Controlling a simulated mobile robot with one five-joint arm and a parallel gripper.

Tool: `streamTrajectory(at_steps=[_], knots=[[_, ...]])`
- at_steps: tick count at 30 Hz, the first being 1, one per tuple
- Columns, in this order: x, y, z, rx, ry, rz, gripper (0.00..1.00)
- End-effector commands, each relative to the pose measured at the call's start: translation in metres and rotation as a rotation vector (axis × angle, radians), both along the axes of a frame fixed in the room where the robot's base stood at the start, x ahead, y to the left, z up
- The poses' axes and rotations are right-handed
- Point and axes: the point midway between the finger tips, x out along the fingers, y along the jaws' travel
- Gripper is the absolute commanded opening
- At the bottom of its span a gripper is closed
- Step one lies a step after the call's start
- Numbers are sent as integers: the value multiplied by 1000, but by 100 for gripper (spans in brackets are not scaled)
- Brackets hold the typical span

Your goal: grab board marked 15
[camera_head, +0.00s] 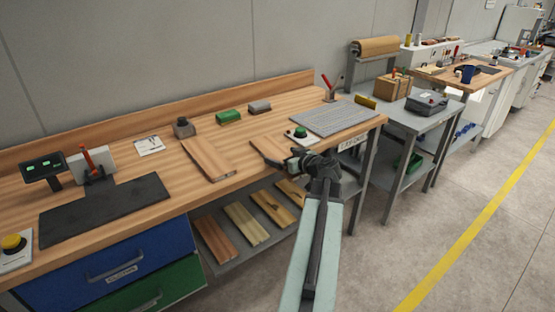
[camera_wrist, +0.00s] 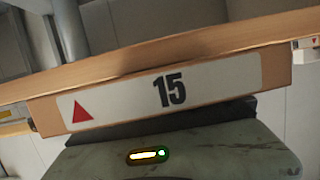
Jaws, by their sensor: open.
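The board marked 15 (camera_wrist: 210,82) fills the middle of the wrist view. Its end face carries a white label with a black 15 and a red triangle, and it looks slightly tilted there. In the head view, a brown board (camera_head: 264,146) lies at the front edge of the wooden bench, partly hidden by my gripper (camera_head: 276,162); it appears to be the same board. My gripper is open at its near end. In the wrist view, my gripper's dark part and grey-green body sit just below the label. Whether the jaws touch the board cannot be told.
Another brown board (camera_head: 208,159) lies to the left on the bench (camera_head: 240,135). Several boards lie on the lower shelf (camera_head: 221,263). Open floor (camera_head: 410,230) lies to the right.

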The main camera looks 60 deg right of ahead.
Motion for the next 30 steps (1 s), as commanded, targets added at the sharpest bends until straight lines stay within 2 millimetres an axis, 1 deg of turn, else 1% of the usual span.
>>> streamTrajectory(at_steps=[1,2,7,8,9,11,12,15,19,20,26,30], knots=[[7,-4,-4,0,0,1,100],[8,-4,-4,0,0,0,100],[9,-3,-2,1,0,-1,100],[9,-3,-2,1,0,-1,97],[9,-3,-2,1,0,0,86],[9,-3,-2,0,0,0,69],[9,-3,-2,0,0,0,58],[9,-3,-2,0,0,0,33],[9,-2,-2,1,-1,1,32],[9,-2,-2,1,-1,1,24],[9,-2,0,1,-1,1,24],[9,-2,15,1,-1,1,24]])
